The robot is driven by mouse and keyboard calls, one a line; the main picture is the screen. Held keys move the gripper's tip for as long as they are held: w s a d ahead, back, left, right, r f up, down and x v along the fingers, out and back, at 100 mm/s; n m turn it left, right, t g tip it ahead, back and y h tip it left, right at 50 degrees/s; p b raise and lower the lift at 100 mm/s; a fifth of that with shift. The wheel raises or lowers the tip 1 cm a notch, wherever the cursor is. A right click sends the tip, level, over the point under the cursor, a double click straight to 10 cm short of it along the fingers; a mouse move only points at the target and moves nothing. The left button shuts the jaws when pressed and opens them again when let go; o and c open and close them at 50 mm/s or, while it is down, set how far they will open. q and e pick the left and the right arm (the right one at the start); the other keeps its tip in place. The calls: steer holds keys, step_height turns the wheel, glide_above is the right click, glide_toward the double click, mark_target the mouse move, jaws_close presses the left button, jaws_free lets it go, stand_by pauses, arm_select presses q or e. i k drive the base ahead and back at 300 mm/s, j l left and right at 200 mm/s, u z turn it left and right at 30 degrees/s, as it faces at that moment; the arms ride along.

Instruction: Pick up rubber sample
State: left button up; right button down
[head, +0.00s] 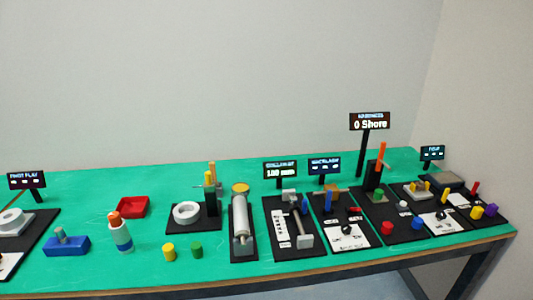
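No thing in view can be told for sure to be the rubber sample. The hardness station (369,121) shows "0 Shore" on its display. A yellow cylinder (168,252) and a green cylinder (197,250) stand on the green table top further left. Neither gripper is in view.
The green table (80,190) holds a row of stations on black bases. A red tray (132,207), a blue block (66,245) and a white-and-blue bottle with an orange top (120,232) stand at left. Free table lies behind the tray and along the front left.

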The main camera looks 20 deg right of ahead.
mark_target(379, 192)
steer(key=z, duration=1.55)
steer(key=i+l, duration=0.75)
steer(key=l, duration=0.3)
